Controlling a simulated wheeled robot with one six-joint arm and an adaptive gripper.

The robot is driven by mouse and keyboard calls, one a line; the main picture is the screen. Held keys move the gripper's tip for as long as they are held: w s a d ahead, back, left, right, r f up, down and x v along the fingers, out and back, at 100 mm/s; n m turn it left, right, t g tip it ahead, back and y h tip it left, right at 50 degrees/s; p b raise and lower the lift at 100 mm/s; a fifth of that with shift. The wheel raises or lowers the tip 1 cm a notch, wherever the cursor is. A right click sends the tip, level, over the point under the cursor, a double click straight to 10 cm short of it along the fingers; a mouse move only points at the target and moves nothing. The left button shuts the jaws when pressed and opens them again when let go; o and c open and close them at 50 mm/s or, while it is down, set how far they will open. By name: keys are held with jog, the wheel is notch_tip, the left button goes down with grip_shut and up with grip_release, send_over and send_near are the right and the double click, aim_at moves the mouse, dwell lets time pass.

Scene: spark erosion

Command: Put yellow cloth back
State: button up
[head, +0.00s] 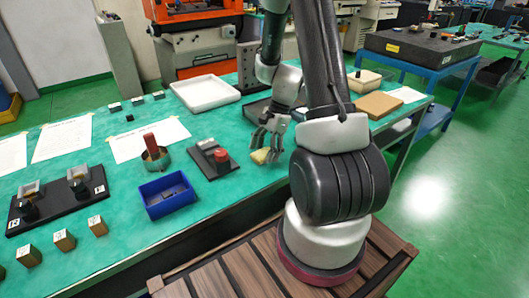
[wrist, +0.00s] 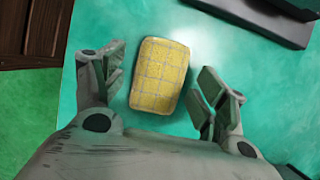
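The yellow cloth (wrist: 159,76) is a small folded pad with a grid pattern, lying on the green tabletop. In the wrist view it lies between and slightly ahead of the two fingers of my gripper (wrist: 165,88), with a gap on each side. My gripper is open and holds nothing. In the head view my gripper (head: 271,141) points down over the table, and the yellow cloth (head: 260,156) shows just below its fingers, partly covered by them.
A dark plate with a red knob (head: 221,156) and a blue bin (head: 167,195) stand to the left. A white tray (head: 205,93) lies behind. A brown board (head: 379,105) and a pale open box (head: 364,82) are at the right. The table's front edge is close to the cloth.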

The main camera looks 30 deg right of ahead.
jog(key=v, duration=0.8)
jog(key=shift+s+r, duration=0.1)
jog(key=shift+s, duration=0.3)
jog(key=s+a+r+n+t+h, duration=0.2)
jog(key=s+a+r+n, duration=0.1)
jog(key=s+r+n, duration=0.5)
jog(key=s+a+r+n+t+h, duration=0.2)
jog(key=s+r+n, duration=0.5)
jog(key=r, duration=0.6)
jog(key=a+n, duration=0.1)
jog(key=n, duration=0.1)
jog(key=shift+s+a+n+t, duration=0.3)
jog(key=shift+s, duration=0.1)
